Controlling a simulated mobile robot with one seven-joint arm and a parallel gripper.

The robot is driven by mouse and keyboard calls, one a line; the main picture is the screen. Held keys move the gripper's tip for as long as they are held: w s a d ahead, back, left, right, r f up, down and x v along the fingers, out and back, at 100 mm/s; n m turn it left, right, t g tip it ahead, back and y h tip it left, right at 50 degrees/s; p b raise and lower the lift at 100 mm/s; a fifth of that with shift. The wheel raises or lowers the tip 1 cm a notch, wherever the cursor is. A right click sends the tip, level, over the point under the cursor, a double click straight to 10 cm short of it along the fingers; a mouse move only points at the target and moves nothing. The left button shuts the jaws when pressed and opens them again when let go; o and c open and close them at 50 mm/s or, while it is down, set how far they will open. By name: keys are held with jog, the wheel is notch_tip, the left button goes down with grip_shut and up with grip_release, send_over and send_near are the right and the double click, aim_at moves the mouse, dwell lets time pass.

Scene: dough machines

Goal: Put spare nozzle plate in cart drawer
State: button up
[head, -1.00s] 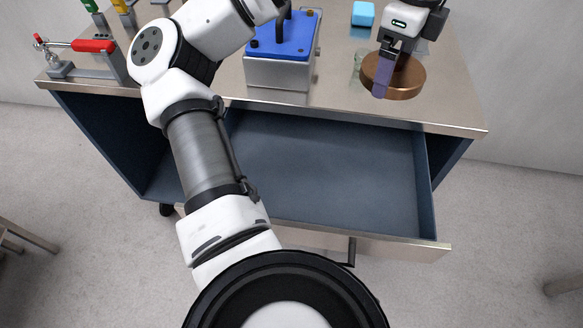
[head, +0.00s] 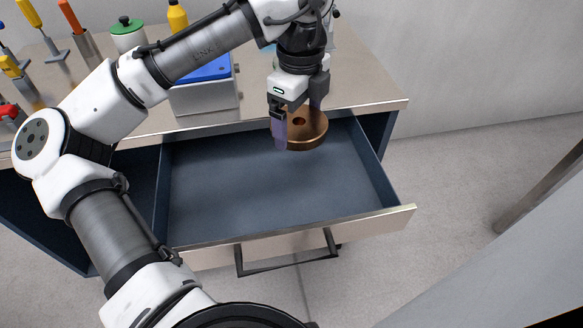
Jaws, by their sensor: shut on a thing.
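The spare nozzle plate (head: 309,132) is a round copper-coloured disc with a hole in its top. My gripper (head: 298,128) is shut on it, with one finger in front of the disc and the other behind. The plate hangs at the back right of the open cart drawer, above its rear edge. The cart drawer (head: 240,190) is pulled out, dark blue inside and empty where I see it. Its steel front has a dark bar handle (head: 287,262). The gripper hides part of the plate.
The steel cart top (head: 365,95) lies behind the drawer. A metal box with a blue lid (head: 206,97) stands on it, left of my gripper. A green-lidded jar (head: 127,36), a yellow bottle (head: 177,16) and several coloured-handled tools stand further left. A grey surface fills the lower right.

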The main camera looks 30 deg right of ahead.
aim_at(297, 178)
notch_tip(297, 178, down, 14)
jog(key=shift+r+b, duration=0.25)
jog(key=shift+b, duration=0.3)
jog(key=shift+f, duration=0.15)
jog(key=o, duration=1.4)
notch_tip(297, 178, up, 12)
jog(key=shift+r+p, duration=0.1)
jog(key=shift+p, duration=0.35)
